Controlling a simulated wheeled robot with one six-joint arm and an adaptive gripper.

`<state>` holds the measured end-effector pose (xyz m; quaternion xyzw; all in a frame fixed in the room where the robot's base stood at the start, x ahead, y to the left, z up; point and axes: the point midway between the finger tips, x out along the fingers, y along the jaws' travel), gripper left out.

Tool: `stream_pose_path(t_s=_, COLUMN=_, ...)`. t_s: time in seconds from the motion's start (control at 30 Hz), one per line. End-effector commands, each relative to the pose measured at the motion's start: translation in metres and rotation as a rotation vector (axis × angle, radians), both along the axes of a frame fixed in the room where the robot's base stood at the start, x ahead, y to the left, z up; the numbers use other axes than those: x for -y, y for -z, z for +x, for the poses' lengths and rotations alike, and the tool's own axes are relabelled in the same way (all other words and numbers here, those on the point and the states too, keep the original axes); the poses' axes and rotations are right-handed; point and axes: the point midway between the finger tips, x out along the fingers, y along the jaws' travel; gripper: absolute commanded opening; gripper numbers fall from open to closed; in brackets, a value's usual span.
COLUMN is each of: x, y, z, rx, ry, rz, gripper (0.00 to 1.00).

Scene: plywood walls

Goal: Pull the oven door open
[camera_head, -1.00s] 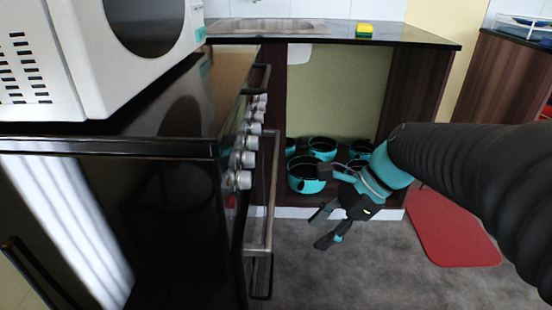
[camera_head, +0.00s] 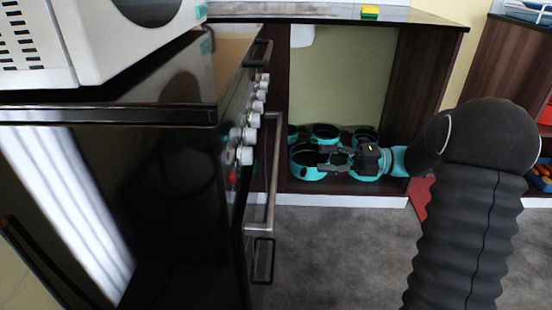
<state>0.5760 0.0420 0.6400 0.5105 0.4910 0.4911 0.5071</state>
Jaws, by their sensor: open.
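The oven (camera_head: 150,200) is a black stove on the left, seen from its side, with its front and a row of knobs facing right. Its door shows edge-on and looks shut. The long metal door handle (camera_head: 274,175) stands out from the front below the knobs. My gripper (camera_head: 327,158) is to the right of the handle, apart from it, with its fingers pointing left towards it. The fingers are open and empty, and they overlap the teal pots behind them in the picture.
A white microwave (camera_head: 90,40) stands on top of the stove. Teal pots (camera_head: 304,170) sit in the open cabinet under the counter (camera_head: 420,27). A yellow sponge (camera_head: 370,11) lies on the counter. A red mat (camera_head: 419,196) is partly hidden behind my arm. Grey floor (camera_head: 340,250) is clear before the oven.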

Motion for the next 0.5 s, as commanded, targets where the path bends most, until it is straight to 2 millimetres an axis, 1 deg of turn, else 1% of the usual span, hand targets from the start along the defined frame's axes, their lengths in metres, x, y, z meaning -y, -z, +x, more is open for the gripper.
stream_pose_path(t_s=0.5, x=-0.092, y=0.001, z=0.001, rx=0.003, ry=-0.006, rz=-0.003, gripper=0.48)
